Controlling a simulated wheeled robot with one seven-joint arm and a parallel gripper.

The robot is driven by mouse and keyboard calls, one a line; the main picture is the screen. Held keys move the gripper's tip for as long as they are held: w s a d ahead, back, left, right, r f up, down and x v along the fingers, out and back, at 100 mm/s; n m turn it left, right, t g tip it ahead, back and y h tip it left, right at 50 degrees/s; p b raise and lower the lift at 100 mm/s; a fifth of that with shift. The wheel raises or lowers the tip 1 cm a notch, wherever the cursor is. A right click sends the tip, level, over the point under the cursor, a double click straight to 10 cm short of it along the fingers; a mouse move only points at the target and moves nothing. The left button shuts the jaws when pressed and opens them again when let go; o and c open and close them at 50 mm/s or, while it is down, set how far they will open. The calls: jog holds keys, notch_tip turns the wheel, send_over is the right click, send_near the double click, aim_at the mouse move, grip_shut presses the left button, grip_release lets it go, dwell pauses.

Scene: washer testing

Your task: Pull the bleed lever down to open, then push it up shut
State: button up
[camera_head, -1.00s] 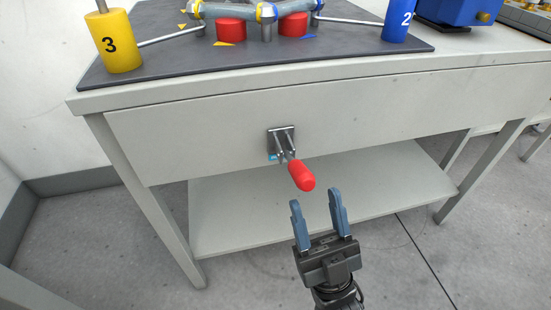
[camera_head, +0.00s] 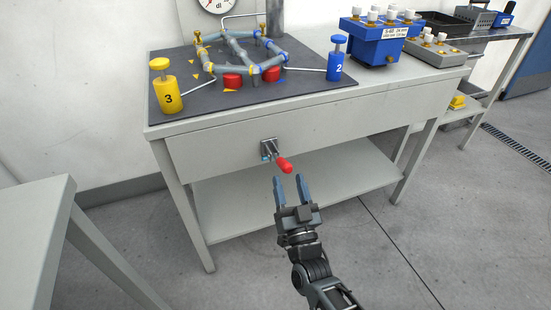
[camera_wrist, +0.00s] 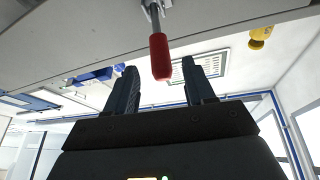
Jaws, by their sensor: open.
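The bleed lever (camera_head: 284,165) has a red grip on a metal bracket (camera_head: 268,149) fixed to the front panel of the bench. Its grip sticks out from the panel and tilts downward. My gripper (camera_head: 289,180) is open and empty just below and in front of the grip. In the wrist view, the red grip (camera_wrist: 160,57) hangs near the middle, at the upper part of the gap between my two fingers (camera_wrist: 163,85). I cannot tell whether anything touches it.
On the bench top (camera_head: 200,115) stand a pipe loop (camera_head: 240,57), a yellow cylinder (camera_head: 167,94), a blue cylinder (camera_head: 336,62) and a blue box (camera_head: 380,42). A lower shelf (camera_head: 300,195) lies under the lever. Another table (camera_head: 35,215) stands at left. The floor in front is clear.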

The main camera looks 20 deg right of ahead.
aim_at(283, 159)
jog(key=x, duration=0.7)
jog(key=shift+w+r+b, duration=0.1)
jog(key=shift+w+b, duration=0.2)
jog(key=shift+d, duration=0.1)
grip_shut()
